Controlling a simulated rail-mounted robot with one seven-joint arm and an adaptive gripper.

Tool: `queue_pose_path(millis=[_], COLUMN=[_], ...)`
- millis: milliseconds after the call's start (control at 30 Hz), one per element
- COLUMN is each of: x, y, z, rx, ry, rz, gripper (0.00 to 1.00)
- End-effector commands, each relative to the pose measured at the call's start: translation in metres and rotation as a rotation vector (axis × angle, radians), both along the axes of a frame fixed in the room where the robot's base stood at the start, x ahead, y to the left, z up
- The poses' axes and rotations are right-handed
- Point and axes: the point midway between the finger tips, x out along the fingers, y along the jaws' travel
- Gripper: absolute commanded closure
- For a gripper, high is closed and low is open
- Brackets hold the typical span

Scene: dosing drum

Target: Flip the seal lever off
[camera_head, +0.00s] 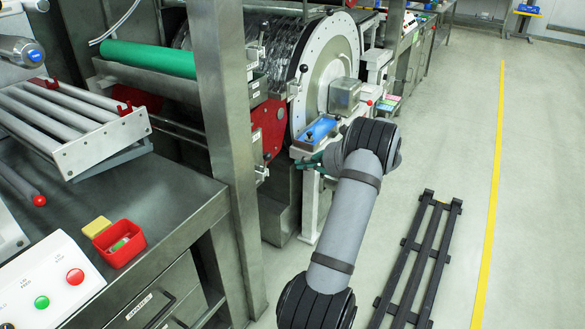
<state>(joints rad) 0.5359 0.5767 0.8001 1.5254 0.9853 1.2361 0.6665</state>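My arm reaches from the bottom middle up to the dosing drum (323,65). My gripper (308,163) is a small dark green shape to the left of the wrist, just below a blue plate (320,129) on the drum's front. The wrist partly hides it, and I cannot tell whether its fingers are open or shut. Several small knobs sit around the drum: a black ball knob (303,69) at its left edge and a red ball knob (369,103) right of a metal box (345,94). I cannot tell which of these belongs to the seal lever.
A steel post (222,110) stands left of the drum. A green roller (148,58) lies behind it. A steel bench (160,205) with a red bin (119,243) and a button panel (45,290) fills the left. A black slatted rack (420,262) lies on the otherwise clear floor at right.

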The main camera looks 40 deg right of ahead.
Motion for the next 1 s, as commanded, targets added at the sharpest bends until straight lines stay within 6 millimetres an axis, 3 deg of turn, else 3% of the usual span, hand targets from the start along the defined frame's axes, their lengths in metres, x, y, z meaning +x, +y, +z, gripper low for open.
queue_pose_path(millis=[200, 633, 833, 1000], x=[-0.015, -0.016, -0.001, 0.026], y=[-0.003, -0.003, 0.001, 0.007], z=[0.011, 0.011, 0.001, -0.017], rx=[-0.001, 0.0, 0.002, 0.001], ry=[0.0, 0.001, 0.002, 0.002], rz=[0.0, 0.001, 0.004, 0.005], gripper=[1.0, 1.0, 1.0, 1.0])
